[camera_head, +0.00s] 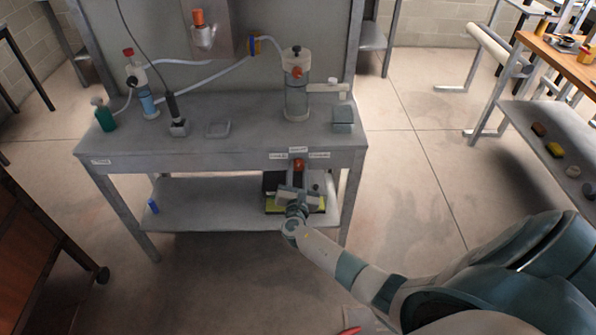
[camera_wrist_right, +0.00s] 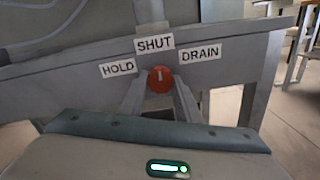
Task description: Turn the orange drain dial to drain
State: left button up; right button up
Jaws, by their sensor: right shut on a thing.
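The orange drain dial (camera_wrist_right: 161,79) is on the front edge of the grey bench, and its white mark points up toward the SHUT label (camera_wrist_right: 154,43). The HOLD label (camera_wrist_right: 118,67) is to its left and the DRAIN label (camera_wrist_right: 200,53) to its right. My right gripper (camera_wrist_right: 160,88) is shut on the dial, with one finger on each side of it. In the head view the dial (camera_head: 299,164) shows just beyond my right gripper (camera_head: 298,173). My left gripper is not in view.
A lower shelf (camera_head: 200,212) is below the dial. Open floor lies to the right.

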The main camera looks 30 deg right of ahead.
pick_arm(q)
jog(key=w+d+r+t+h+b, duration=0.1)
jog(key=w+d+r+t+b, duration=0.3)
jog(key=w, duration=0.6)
pick_arm(e)
jog(key=m, duration=0.3)
jog(key=shift+f+m+p, duration=0.2)
jog(key=shift+m+p, duration=0.1)
jog(key=m+b, duration=0.4)
jog(key=shift+a+m, duration=0.1)
jog(key=shift+m, duration=0.3)
jog(key=shift+r+m+b, duration=0.15)
jog(key=shift+m+b, duration=0.65)
jog(key=shift+m, duration=0.2)
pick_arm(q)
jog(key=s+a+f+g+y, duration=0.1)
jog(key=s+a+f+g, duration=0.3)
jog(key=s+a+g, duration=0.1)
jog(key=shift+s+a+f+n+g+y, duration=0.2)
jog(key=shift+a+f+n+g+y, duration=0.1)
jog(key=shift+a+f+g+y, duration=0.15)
pick_arm(e)
jog(key=shift+r+m+y, duration=0.15)
jog(key=shift+m+y, duration=0.15)
jog(key=shift+m, duration=0.2)
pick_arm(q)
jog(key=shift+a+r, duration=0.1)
pick_arm(e)
jog(key=o, duration=1.1)
jog(key=shift+c, duration=0.2)
